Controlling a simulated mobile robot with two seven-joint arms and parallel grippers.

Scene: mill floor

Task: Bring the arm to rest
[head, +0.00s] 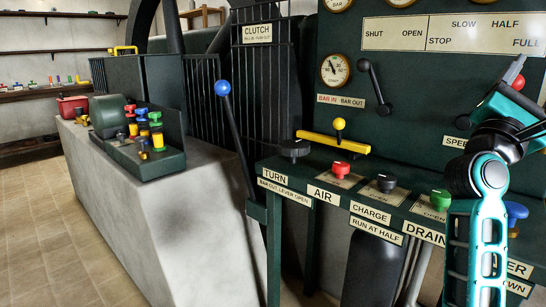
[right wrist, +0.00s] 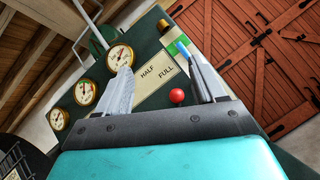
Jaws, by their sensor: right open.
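My teal right arm (head: 489,245) rises at the right edge of the head view, in front of the control bench and green panel. In the right wrist view my right gripper (right wrist: 154,58) is open, its two grey fingers apart with nothing held between them. The fingers point up toward the green panel. The HALF/FULL plate (right wrist: 157,72) shows between them in the picture, and a red ball knob (right wrist: 177,96) appears near the right finger. I cannot tell the distance from fingers to knob; no contact shows. My left gripper is not in view.
The bench carries a black knob (head: 294,149), a red valve (head: 341,169), a green knob (head: 440,198) and a blue knob (head: 516,211). A blue-topped clutch lever (head: 236,135) stands left of it. A yellow bar (head: 333,143) lies behind. The tiled floor (head: 55,255) at left is clear.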

